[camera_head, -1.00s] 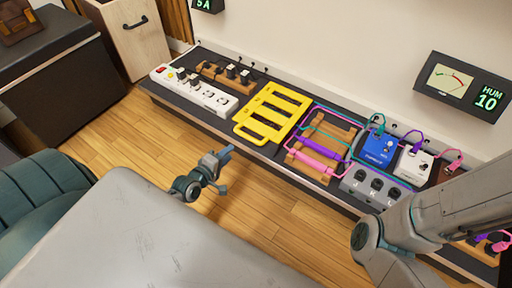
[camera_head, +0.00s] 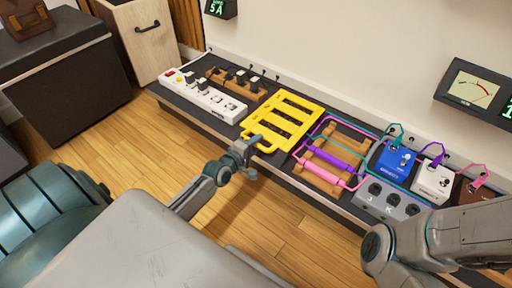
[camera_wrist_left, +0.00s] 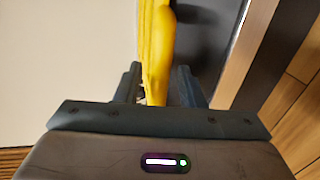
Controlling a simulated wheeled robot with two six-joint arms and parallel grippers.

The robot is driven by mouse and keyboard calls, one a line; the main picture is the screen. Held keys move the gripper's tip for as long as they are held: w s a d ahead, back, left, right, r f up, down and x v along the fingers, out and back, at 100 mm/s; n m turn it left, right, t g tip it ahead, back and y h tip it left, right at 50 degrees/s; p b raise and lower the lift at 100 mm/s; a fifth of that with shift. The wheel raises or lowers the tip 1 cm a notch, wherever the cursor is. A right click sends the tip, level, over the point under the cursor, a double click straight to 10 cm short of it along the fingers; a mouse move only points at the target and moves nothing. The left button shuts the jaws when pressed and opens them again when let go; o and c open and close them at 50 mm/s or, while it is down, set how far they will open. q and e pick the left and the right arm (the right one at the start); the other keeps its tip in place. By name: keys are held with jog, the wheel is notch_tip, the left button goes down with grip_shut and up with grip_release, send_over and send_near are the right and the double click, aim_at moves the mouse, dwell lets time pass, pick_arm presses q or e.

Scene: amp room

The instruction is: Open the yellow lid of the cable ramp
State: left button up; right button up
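The yellow lid (camera_head: 285,120), a slotted frame with a loop handle at its front, lies flat on the black cable ramp along the wall. My left gripper (camera_head: 246,152) is at the handle end of the lid, by the front edge of the ramp. In the left wrist view, the yellow lid (camera_wrist_left: 157,45) runs up between the two fingers, with one dark fingertip on each side. The fingers look open, with narrow gaps beside the yellow part. Only a link of my right arm shows; its gripper is out of view.
A white power strip (camera_head: 205,97) and a wooden block with black plugs lie left of the lid. A wooden rack with purple and pink cables (camera_head: 330,157) and a blue pedal (camera_head: 394,160) stand right of it. Wood floor lies in front.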

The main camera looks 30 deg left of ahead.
pick_arm(q)
jog(key=shift+w, duration=0.15)
grip_shut()
jog(key=shift+r, duration=0.1)
